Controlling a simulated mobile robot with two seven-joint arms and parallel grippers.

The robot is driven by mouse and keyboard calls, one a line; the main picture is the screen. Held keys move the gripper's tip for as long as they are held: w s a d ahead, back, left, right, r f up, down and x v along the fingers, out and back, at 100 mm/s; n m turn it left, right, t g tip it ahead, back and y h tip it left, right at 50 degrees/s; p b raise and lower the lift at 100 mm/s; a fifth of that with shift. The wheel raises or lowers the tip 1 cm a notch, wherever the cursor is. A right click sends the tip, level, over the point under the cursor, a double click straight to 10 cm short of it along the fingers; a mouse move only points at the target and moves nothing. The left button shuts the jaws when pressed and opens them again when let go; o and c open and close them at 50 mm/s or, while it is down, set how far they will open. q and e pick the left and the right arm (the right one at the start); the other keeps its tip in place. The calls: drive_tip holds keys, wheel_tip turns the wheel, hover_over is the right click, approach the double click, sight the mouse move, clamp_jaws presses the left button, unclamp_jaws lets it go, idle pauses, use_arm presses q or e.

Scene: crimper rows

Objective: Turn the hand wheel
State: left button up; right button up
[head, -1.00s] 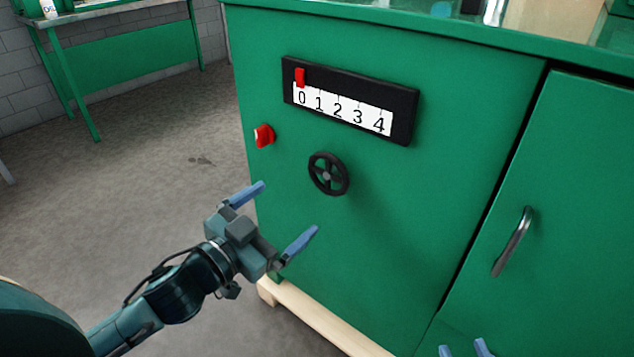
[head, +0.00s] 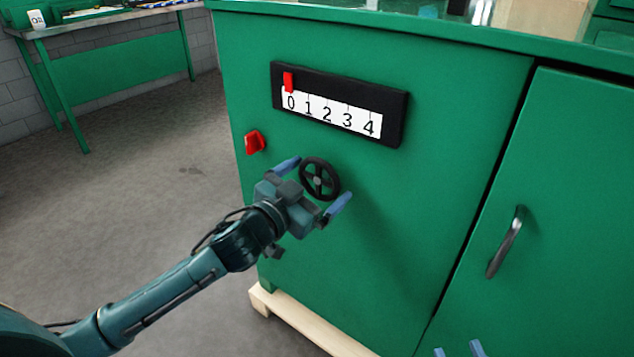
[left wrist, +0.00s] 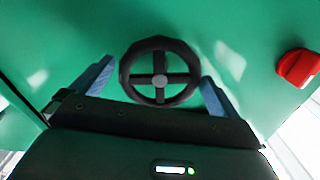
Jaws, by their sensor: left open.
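The black hand wheel (head: 319,179) with its cross spokes is on the green cabinet front, below the scale. In the left wrist view the wheel (left wrist: 159,72) is between the two blue fingers. My left gripper (head: 313,182) is open, with one finger on each side of the wheel; I cannot tell whether they touch it. The fingers also show in the left wrist view (left wrist: 155,88). The scale (head: 336,115) reads 0 to 4, and its red pointer (head: 289,82) stands at 0. Only the blue fingertips of my right gripper (head: 458,350) show at the bottom edge.
A red knob (head: 255,142) sits left of the wheel and also shows in the left wrist view (left wrist: 297,68). A door with a metal handle (head: 506,242) is at right. A green workbench (head: 120,62) stands at the back left. The floor at left is clear.

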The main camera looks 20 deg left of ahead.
use_arm(q)
drive_tip(key=shift+w+d, duration=0.15)
drive_tip(key=shift+w, duration=0.2)
use_arm(e)
drive_tip(key=shift+w+a, duration=0.1)
use_arm(q)
drive_tip(key=c, duration=0.8)
